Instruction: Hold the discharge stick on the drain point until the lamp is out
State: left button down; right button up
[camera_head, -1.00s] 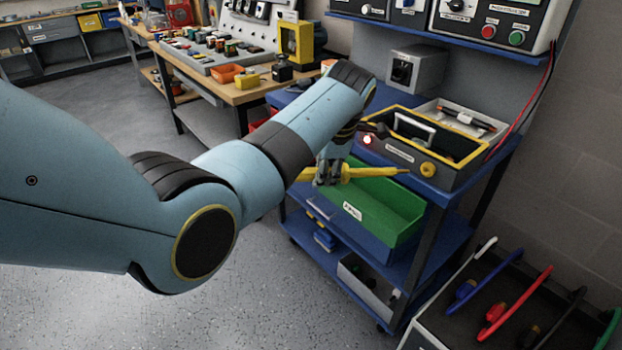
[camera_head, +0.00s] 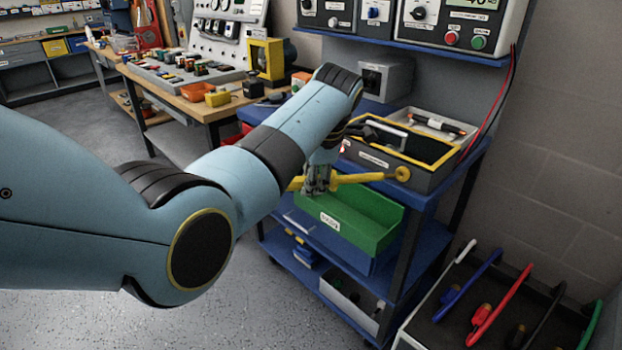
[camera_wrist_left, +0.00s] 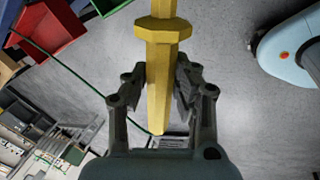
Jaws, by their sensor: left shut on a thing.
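My left gripper (camera_head: 317,188) is shut around the yellow discharge stick (camera_head: 355,179), which lies nearly level and points right. The stick and its collar also show between the fingers in the left wrist view (camera_wrist_left: 161,75). The stick's tip is at the round yellow drain point (camera_head: 402,173) on the front of the dark, yellow-rimmed box (camera_head: 437,178); I cannot tell whether they touch. The lamp (camera_head: 342,149) on the box's left front shows a small reddish-white glow, close beside my wrist. My right gripper is not in view.
A green bin (camera_head: 378,238) sits below the stick on the blue cart (camera_head: 425,198). Control units stand on the shelf above. A dark rack (camera_head: 440,335) with coloured handles is at lower right. A wooden workbench (camera_head: 205,110) stands behind my arm.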

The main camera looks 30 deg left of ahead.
pick_arm(q)
jog(key=shift+w+d+b, duration=0.4)
jog(key=shift+d+b, duration=0.05)
jog(key=shift+b, duration=0.05)
dwell(0.7)
dwell(1.2)
jog(key=a+p, duration=0.1)
jog(key=s+p, duration=0.1)
jog(key=p, duration=0.1)
jog(key=shift+s+a+r, duration=0.25)
jog(key=shift+a+r, duration=0.05)
jog(key=shift+a, duration=0.05)
jog(key=s+a+p, duration=0.2)
jog(key=p, duration=0.1)
jog(key=shift+s+a+r, duration=0.1)
jog(key=shift+s+a, duration=0.05)
jog(key=shift+a, duration=0.2)
jog(key=shift+s+a+p, duration=0.35)
jog(key=shift+a+p, duration=0.05)
jog(key=shift+p, duration=0.2)
